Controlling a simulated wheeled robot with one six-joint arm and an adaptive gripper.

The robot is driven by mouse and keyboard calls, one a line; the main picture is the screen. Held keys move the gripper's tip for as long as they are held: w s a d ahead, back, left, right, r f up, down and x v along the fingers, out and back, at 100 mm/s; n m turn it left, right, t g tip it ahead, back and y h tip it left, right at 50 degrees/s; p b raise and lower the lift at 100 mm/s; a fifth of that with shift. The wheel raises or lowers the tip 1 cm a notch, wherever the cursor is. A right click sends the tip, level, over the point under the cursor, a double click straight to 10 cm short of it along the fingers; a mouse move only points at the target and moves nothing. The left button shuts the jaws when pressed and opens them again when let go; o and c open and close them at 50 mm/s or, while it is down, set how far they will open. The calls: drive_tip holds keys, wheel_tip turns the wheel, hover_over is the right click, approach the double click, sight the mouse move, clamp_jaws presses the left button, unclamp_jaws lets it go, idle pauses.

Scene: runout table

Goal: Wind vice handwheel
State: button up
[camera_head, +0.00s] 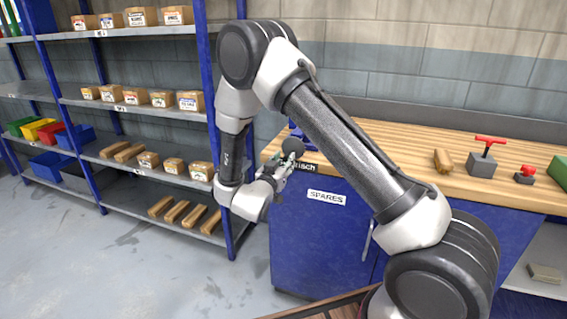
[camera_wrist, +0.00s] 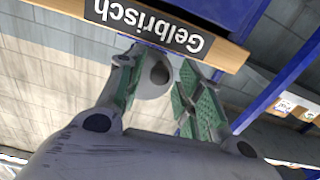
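The vice stands at the left end of the wooden workbench; only a bit of its blue body (camera_head: 296,131) shows. A dark grey round part, seemingly the handwheel (camera_head: 293,146), faces me beside my gripper (camera_head: 284,165). In the wrist view, which is upside down, a grey rounded part (camera_wrist: 150,84) with a darker round end lies between the green-padded fingers of my gripper (camera_wrist: 158,92). The fingers are open. The left finger is close to the part, and a gap shows at the right one. Whether either finger touches it, I cannot tell.
A dark name plate (camera_wrist: 150,22) is on the bench edge close to my fingers. A blue shelf rack (camera_head: 222,130) with boxes stands left of the bench (camera_head: 400,150). A grey block with a red T-handle (camera_head: 483,160) is at the right. Floor between is clear.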

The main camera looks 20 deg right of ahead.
drive_tip(key=m, duration=1.3)
drive_tip(key=shift+m, duration=0.4)
drive_tip(key=m, duration=1.1)
clamp_jaws()
drive_tip(key=shift+s+d+f+n, duration=0.1)
drive_tip(key=shift+s+d+n, duration=0.1)
drive_tip(key=shift+n, duration=0.55)
drive_tip(key=shift+s+d+n, duration=0.1)
drive_tip(key=shift+d+n, duration=0.05)
drive_tip(key=shift+n, duration=0.6)
drive_tip(key=n, duration=0.3)
drive_tip(key=shift+s+d, duration=0.2)
drive_tip(key=shift+d, duration=0.15)
